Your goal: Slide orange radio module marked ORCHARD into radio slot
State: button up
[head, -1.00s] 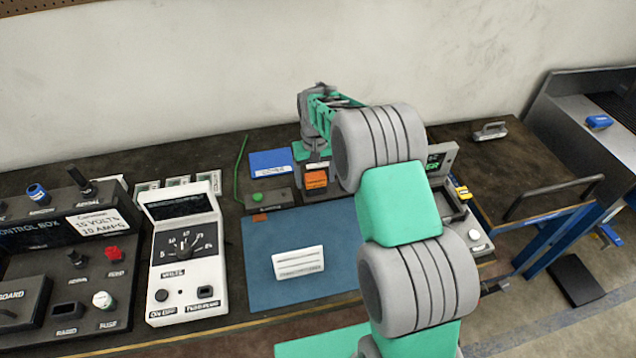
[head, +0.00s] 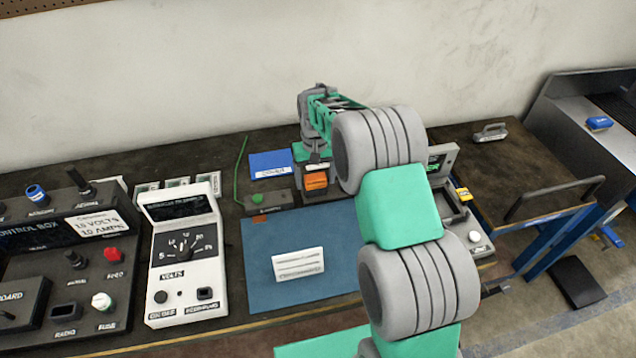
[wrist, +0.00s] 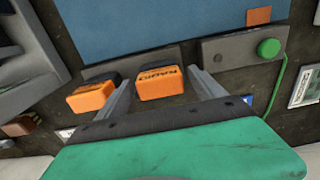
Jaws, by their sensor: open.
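An orange module (wrist: 160,83) with a dark end lies between the two fingers of my gripper (wrist: 162,78) in the wrist view. The fingers are apart, one on each side of it. Its dark label is too small to read for certain. A second orange module (wrist: 90,97) lies outside the left finger. In the head view an orange module (head: 316,180) shows just in front of my gripper, which is partly hidden by my arm. The radio slot (head: 66,312) is a dark opening labelled RADIO on the control box (head: 95,255) at the left.
A white meter (head: 183,250) stands beside the control box. A blue mat (head: 262,290) with a white labelled block (head: 298,264) lies in the middle. A grey box with a green button (head: 258,198) and a blue card (head: 270,163) sit left of the module.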

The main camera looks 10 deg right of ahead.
aim_at(315, 176)
grip_shut()
dwell(0.8)
jog(key=shift+r+p, duration=1.6)
jog(key=shift+r, duration=1.45)
